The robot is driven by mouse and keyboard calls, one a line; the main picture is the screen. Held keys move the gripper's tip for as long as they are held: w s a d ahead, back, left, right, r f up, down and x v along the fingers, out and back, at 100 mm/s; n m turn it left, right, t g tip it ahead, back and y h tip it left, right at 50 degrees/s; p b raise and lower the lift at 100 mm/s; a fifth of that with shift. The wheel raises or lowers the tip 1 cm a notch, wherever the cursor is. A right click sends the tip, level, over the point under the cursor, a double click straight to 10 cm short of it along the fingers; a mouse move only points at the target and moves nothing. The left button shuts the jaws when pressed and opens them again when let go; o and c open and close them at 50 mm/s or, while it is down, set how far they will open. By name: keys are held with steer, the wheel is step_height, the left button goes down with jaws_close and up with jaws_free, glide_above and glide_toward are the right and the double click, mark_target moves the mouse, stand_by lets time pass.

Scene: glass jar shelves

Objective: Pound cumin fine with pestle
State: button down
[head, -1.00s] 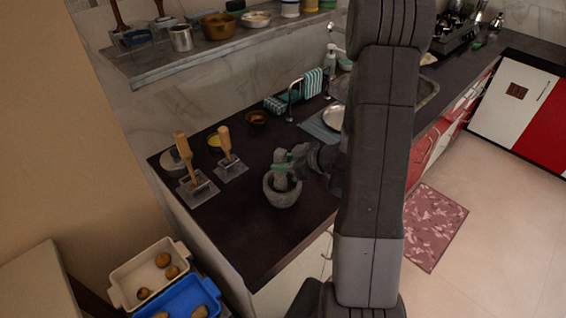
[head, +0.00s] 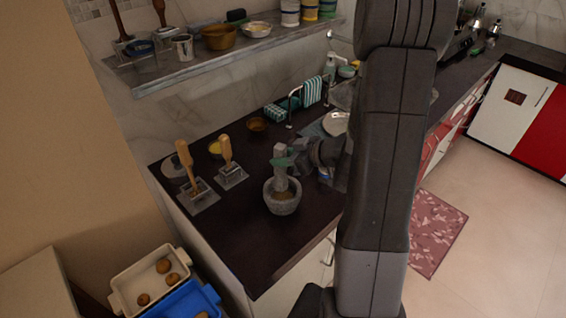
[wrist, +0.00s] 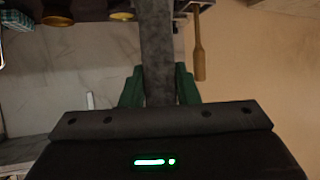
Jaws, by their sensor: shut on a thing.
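A grey stone mortar (head: 283,201) stands on the dark counter in the head view, with some brownish stuff showing inside its bowl. My gripper (head: 283,162) is shut on the grey pestle (head: 280,178), which is upright with its lower end in the mortar's mouth. Whether the pestle touches the bottom cannot be seen. In the wrist view the green fingers of my gripper (wrist: 159,88) clasp the grey pestle (wrist: 157,45) from both sides. The cumin grains are too small to make out.
Wooden-handled tools in stands (head: 187,170) are on the counter to the left. A shelf (head: 150,80) hangs above. The counter front-left of the mortar is clear.

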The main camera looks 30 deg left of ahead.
mark_target(278, 146)
steer(key=shift+r, duration=2.25)
